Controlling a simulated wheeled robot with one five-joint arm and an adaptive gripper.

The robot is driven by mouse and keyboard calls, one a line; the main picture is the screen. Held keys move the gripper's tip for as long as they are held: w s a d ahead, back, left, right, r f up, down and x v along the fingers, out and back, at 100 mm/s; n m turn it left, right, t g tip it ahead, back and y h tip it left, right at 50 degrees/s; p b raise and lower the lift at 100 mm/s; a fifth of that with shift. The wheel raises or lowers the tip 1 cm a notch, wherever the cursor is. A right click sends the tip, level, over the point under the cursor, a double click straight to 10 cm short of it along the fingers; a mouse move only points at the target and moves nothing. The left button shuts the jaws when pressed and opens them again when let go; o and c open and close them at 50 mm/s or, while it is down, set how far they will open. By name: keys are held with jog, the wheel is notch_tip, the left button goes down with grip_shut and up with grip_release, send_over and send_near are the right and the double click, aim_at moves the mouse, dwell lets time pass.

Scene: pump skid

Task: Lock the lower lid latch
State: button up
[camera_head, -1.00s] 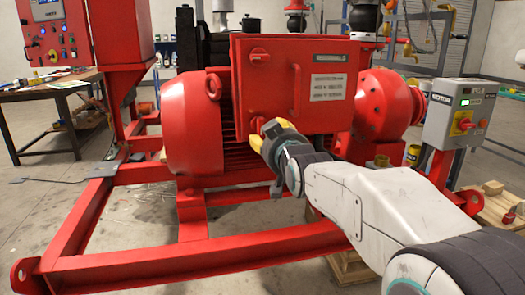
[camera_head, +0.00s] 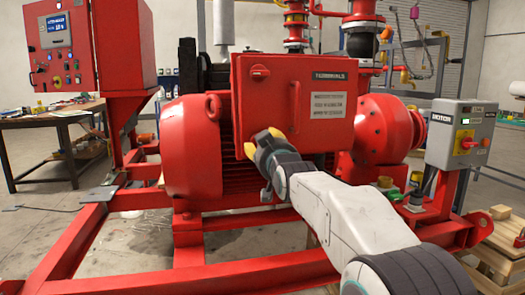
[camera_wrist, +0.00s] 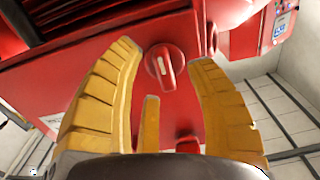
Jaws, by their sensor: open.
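The red terminal box (camera_head: 318,132) is mounted on the motor, with its lid facing me. The upper lid latch (camera_head: 259,71) has its handle lying sideways. The lower lid latch (camera_wrist: 164,67) is a red round knob with a raised handle and a white mark. In the wrist view its handle runs nearly up and down the picture. My gripper (camera_head: 262,146) is at the lid's lower left corner. In the wrist view my gripper (camera_wrist: 166,58) is open, with yellow fingers on either side of the lower latch; contact is unclear. In the head view my gripper mostly hides this latch.
The motor (camera_head: 192,150) sits below the box on a red skid frame (camera_head: 190,275). A control cabinet (camera_head: 58,48) stands at left and a grey motor switch box (camera_head: 460,135) at right. The lid handle (camera_head: 293,98) sticks out at the lid's middle.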

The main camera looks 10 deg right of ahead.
jog(key=shift+w, duration=1.15)
grip_shut()
